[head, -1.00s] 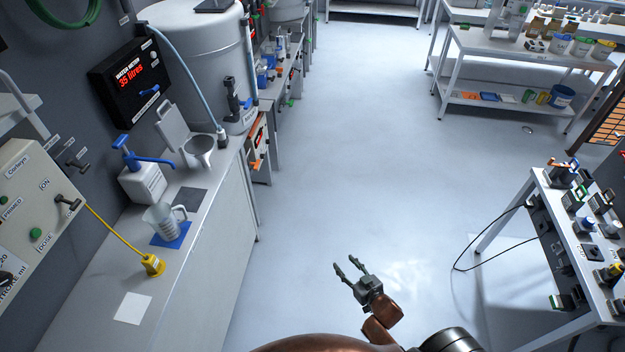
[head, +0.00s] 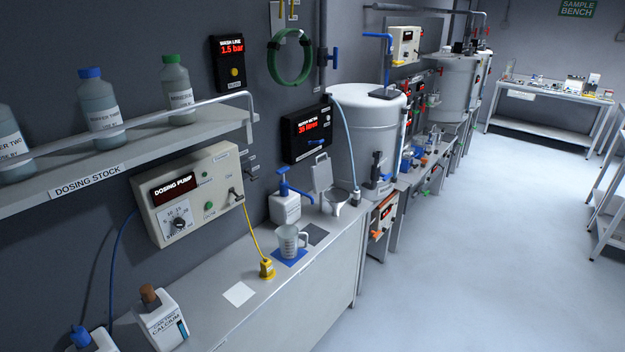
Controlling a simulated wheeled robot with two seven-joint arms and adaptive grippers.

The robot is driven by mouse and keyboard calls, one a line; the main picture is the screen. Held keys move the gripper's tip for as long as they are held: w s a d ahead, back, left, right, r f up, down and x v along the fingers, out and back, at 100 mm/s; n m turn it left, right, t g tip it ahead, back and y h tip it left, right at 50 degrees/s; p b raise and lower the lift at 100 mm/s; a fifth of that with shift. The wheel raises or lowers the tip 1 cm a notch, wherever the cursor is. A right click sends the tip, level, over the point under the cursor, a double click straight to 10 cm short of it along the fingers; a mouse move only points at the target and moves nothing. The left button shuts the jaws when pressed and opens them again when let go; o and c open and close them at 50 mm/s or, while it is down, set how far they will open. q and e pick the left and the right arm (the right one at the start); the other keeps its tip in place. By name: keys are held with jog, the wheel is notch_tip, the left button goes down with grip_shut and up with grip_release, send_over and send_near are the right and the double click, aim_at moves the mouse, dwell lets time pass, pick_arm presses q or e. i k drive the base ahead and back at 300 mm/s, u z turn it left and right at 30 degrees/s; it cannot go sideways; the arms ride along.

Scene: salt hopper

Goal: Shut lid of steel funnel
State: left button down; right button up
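The steel funnel (head: 336,200) is at the far end of the wall bench in the head view, just in front of the big grey tank. Its flat grey lid (head: 322,174) stands upright at the back of the funnel, on the wall side, so the funnel is open. Neither of my grippers is in view now.
A white jug with a blue pump (head: 286,205), a measuring jug on a blue mat (head: 289,241) and a yellow plug (head: 266,269) are on the bench (head: 213,315) nearer me. The tank (head: 368,135) stands behind the funnel. The floor (head: 460,260) to the right is clear.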

aim_at(322, 173)
jog(key=u, duration=0.25)
jog(key=k, duration=0.3)
jog(key=z, duration=1.1)
jog(key=i, duration=1.4)
jog(key=u, duration=0.45)
